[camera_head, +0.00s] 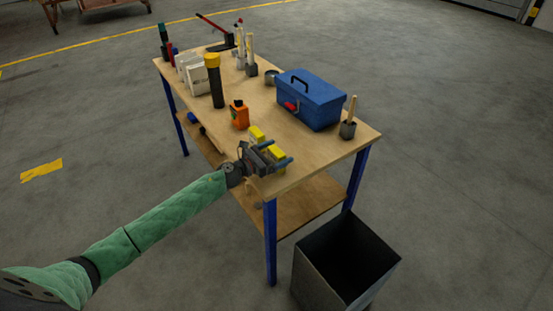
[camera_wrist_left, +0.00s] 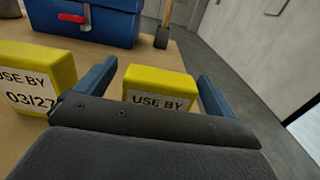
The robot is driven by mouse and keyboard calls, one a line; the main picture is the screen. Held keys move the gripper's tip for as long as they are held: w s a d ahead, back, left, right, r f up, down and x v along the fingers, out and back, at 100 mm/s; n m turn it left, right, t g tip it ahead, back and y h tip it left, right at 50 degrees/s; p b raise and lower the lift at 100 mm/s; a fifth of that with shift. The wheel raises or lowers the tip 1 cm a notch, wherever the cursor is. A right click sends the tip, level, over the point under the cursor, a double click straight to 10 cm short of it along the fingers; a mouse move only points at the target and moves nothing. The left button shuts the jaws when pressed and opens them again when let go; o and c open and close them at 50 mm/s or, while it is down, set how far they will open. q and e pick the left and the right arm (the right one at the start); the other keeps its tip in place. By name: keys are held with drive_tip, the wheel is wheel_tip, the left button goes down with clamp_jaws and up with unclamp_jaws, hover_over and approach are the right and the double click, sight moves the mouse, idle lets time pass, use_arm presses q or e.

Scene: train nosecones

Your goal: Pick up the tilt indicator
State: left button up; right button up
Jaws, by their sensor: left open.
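Two yellow blocks with white labels reading "USE BY" are on the wooden table; no label names a tilt indicator, so I cannot tell which one it is. One block (camera_wrist_left: 160,82) is between the two blue fingers of my left gripper (camera_head: 279,153), near the table's front corner. In the left wrist view my left gripper (camera_wrist_left: 157,72) is open, with gaps on both sides of that block; its lower part is hidden by the gripper. The other block (camera_head: 257,134) is outside the fingers, to the left in the wrist view (camera_wrist_left: 42,75), showing "03/27". My right gripper is out of view.
A blue toolbox (camera_head: 312,98) and a cup with a handle in it (camera_head: 348,129) are behind. An orange bottle (camera_head: 239,115) and a black flashlight with a yellow head (camera_head: 214,82) are farther left. An open bin (camera_head: 345,262) is on the floor by the table.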

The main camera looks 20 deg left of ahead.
use_arm(q)
drive_tip(key=c, duration=1.1)
drive_tip(key=shift+o, duration=0.2)
drive_tip(key=shift+r, duration=0.1)
